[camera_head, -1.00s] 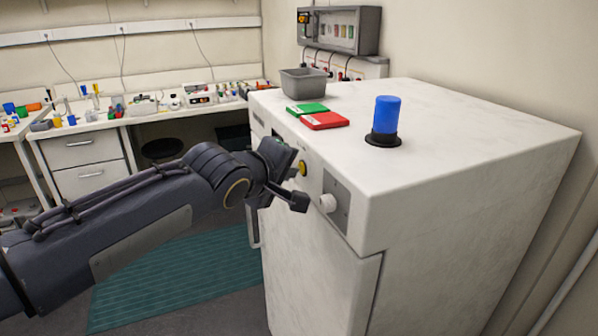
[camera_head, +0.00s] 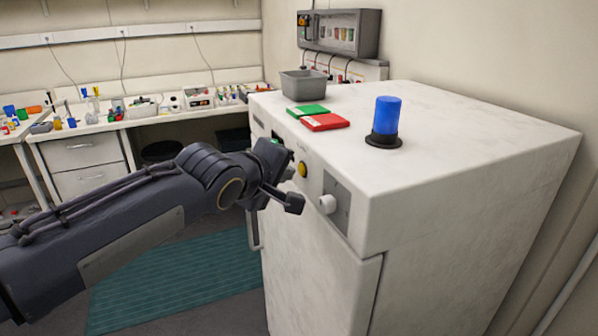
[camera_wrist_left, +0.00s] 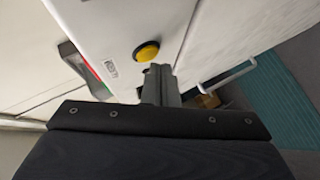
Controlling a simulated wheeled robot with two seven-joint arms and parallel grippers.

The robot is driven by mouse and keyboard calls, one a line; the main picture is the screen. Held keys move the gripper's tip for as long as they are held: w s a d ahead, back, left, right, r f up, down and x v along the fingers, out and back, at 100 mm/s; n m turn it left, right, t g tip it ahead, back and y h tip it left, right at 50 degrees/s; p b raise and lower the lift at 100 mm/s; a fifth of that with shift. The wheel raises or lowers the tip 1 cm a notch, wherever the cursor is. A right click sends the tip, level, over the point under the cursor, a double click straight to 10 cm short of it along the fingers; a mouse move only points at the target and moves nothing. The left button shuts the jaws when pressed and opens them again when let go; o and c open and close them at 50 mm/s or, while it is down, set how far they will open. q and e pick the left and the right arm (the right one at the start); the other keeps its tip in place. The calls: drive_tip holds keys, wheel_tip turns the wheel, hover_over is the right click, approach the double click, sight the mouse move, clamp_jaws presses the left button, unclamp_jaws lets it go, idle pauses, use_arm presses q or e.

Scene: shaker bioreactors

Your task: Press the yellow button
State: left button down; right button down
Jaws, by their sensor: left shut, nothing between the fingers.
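The yellow button (camera_head: 302,169) is on the front panel of the white cabinet (camera_head: 470,145). It shows round and uncovered in the left wrist view (camera_wrist_left: 147,50). My left gripper (camera_head: 288,172) is shut and empty, just in front of the panel beside the button. In the left wrist view its closed fingers (camera_wrist_left: 160,72) end just below and right of the button. A small gap seems to separate them, but I cannot tell its depth. My right gripper is in neither view.
A white knob (camera_head: 327,204) sits on the panel right of the button. A blue beacon (camera_head: 386,118), red case (camera_head: 325,122), green case (camera_head: 307,110) and grey bin (camera_head: 303,84) stand on the cabinet. A cluttered bench (camera_head: 145,119) is behind.

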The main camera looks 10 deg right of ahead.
use_arm(q)
drive_tip(key=shift+a, duration=0.2)
drive_tip(key=shift+s+a, duration=0.3)
drive_tip(key=shift+a, duration=0.6)
drive_tip(key=shift+s+a, duration=0.35)
drive_tip(key=shift+a, duration=0.55)
drive_tip(key=shift+s+a, duration=0.3)
drive_tip(key=shift+a, duration=0.6)
drive_tip(key=s+a+f+m+g+y+p, duration=0.1)
drive_tip(key=s+a+f, duration=0.45)
drive_tip(key=a, duration=0.25)
drive_tip(key=s+a+f+m+g+y, duration=0.1)
drive_tip(key=s+a+f+y, duration=0.1)
drive_tip(key=s+a+f, duration=0.35)
drive_tip(key=s+a+f+m+g, duration=0.1)
drive_tip(key=s+f, duration=0.3)
drive_tip(key=s, duration=0.4)
drive_tip(key=s+a+f+m+g, duration=0.2)
drive_tip(key=s+f, duration=0.3)
drive_tip(key=s, duration=0.4)
drive_tip(key=shift+a+f+m+p, duration=0.25)
drive_tip(key=shift+a+m+p, duration=0.1)
drive_tip(key=shift+a+m, duration=0.35)
